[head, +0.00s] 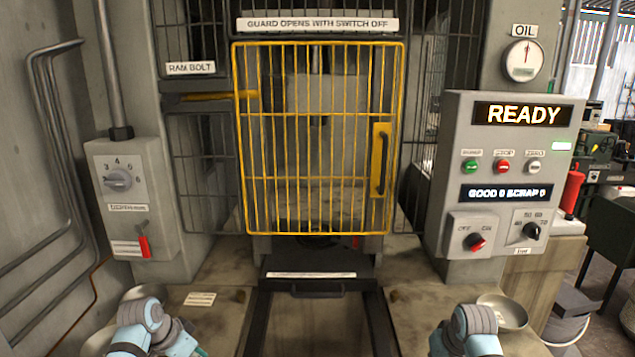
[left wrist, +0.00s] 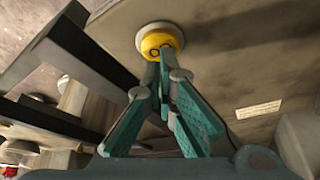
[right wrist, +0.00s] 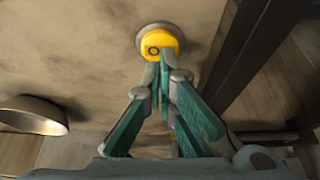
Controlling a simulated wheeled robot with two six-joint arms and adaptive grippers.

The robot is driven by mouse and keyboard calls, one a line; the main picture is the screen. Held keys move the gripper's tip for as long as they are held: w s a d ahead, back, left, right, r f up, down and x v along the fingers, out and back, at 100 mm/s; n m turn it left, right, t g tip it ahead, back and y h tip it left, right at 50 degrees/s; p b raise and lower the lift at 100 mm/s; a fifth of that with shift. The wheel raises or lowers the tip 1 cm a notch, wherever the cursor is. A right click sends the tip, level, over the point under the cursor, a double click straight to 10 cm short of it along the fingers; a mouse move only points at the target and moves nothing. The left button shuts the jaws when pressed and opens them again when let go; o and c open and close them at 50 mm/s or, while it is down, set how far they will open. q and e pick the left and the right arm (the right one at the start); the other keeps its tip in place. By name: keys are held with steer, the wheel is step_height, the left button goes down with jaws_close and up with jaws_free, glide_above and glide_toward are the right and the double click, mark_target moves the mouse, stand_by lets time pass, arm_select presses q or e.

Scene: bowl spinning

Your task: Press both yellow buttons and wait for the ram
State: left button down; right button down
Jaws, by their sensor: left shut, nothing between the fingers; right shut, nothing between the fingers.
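A yellow button (left wrist: 160,40) in a pale round collar shows in the left wrist view. My left gripper (left wrist: 163,62) is shut and empty, its tips at the near edge of that button. A second yellow button (right wrist: 158,43) shows in the right wrist view. My right gripper (right wrist: 164,58) is shut and empty, its tips at that button's near edge. I cannot tell whether either button is touched or pressed down. In the head view the arms hide both buttons. The ram area is behind the closed yellow mesh guard (head: 315,140). The display (head: 517,114) reads READY.
The control panel (head: 455,140) stands at the right, with several small buttons and knobs. A depth dial box (head: 125,185) is at the left. A metal bowl (head: 505,311) lies beside my right arm. A dark slide (head: 320,315) runs down the middle between my arms.

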steer(key=shift+f, duration=0.6)
stand_by(0.3)
steer(key=shift+r, duration=0.7)
arm_select(q)
steer(key=shift+f, duration=0.75)
steer(key=shift+r, duration=0.1)
stand_by(0.4)
arm_select(e)
steer(key=shift+f, duration=0.75)
stand_by(0.5)
steer(key=shift+r, duration=0.15)
stand_by(0.3)
